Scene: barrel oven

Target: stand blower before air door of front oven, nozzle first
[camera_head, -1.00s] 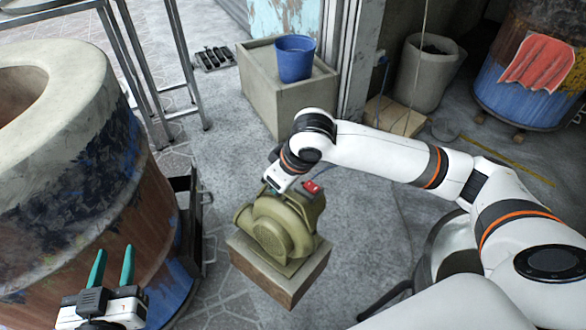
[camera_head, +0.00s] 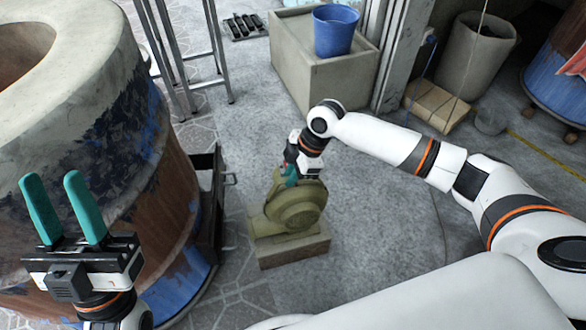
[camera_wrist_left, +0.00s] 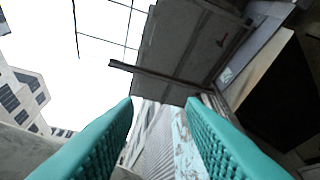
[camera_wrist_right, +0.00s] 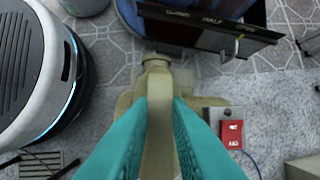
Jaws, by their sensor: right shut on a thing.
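The olive blower (camera_head: 297,207) is fixed on a pale block-like base (camera_head: 290,252), right of the front oven (camera_head: 120,130). It is upright; I cannot tell whether the base touches the floor. My right gripper (camera_head: 290,178) is shut on the blower's top. In the right wrist view the fingers (camera_wrist_right: 160,100) grip a ridge of it, and the nozzle (camera_wrist_right: 156,64) points up the picture toward the oven. A black metal air door (camera_head: 208,205) stands out low on the oven's side; it also shows in the right wrist view (camera_wrist_right: 210,30), with a gap before the nozzle. My left gripper (camera_head: 51,178) is open and empty.
A concrete box (camera_head: 300,75) with a blue bucket (camera_head: 336,30) stands behind. A metal stand (camera_head: 180,60) is behind the oven. A grey bin (camera_head: 475,60) and another barrel oven (camera_head: 556,85) are at the right.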

